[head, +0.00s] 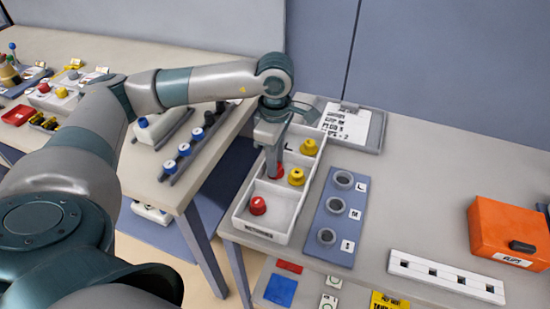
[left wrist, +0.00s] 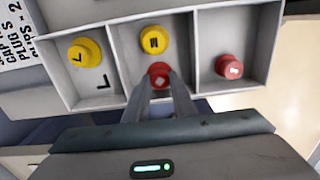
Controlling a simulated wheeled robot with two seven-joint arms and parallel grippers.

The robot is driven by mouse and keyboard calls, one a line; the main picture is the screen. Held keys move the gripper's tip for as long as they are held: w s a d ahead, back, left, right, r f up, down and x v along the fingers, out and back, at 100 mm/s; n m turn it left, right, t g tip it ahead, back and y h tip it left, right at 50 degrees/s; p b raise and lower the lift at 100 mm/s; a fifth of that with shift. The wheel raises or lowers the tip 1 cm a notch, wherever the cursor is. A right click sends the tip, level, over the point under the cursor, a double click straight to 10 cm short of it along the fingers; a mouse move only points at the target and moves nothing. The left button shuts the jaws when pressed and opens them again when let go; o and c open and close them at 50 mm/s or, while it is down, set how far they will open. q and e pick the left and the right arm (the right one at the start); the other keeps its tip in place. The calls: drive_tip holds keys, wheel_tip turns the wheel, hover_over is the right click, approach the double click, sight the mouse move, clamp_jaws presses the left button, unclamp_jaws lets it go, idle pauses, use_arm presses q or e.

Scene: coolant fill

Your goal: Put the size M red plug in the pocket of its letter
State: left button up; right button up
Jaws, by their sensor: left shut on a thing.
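My left gripper (head: 277,168) points down over the white three-pocket tray (head: 238,222) and is shut on a red plug (head: 276,174). In the left wrist view this red plug (left wrist: 159,75) is between the fingertips (left wrist: 163,86), within the middle pocket's outline. Its letter is too small to read, and I cannot tell whether it touches the floor. A yellow plug marked M (left wrist: 153,40) is beside it in that pocket. A yellow plug marked L (left wrist: 85,52) is in the L pocket, and another red plug (left wrist: 230,67) is in the end pocket. My right gripper is out of view.
A blue board (head: 334,222) with rings marked L, M and S lies right of the tray. A clipboard (head: 352,125) lies behind. An orange box (head: 508,232) and a white slotted strip (head: 446,276) are farther right.

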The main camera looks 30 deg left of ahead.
use_arm(q)
drive_tip(key=shift+f, duration=0.15)
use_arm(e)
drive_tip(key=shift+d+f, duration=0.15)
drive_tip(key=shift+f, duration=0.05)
use_arm(q)
drive_tip(key=o, duration=1.1)
drive_tip(key=shift+c, duration=0.2)
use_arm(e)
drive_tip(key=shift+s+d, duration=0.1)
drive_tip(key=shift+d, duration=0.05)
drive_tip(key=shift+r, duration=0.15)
use_arm(q)
drive_tip(key=shift+r, duration=0.3)
wheel_tip(320, 180, up, 12)
drive_tip(key=b, duration=0.2)
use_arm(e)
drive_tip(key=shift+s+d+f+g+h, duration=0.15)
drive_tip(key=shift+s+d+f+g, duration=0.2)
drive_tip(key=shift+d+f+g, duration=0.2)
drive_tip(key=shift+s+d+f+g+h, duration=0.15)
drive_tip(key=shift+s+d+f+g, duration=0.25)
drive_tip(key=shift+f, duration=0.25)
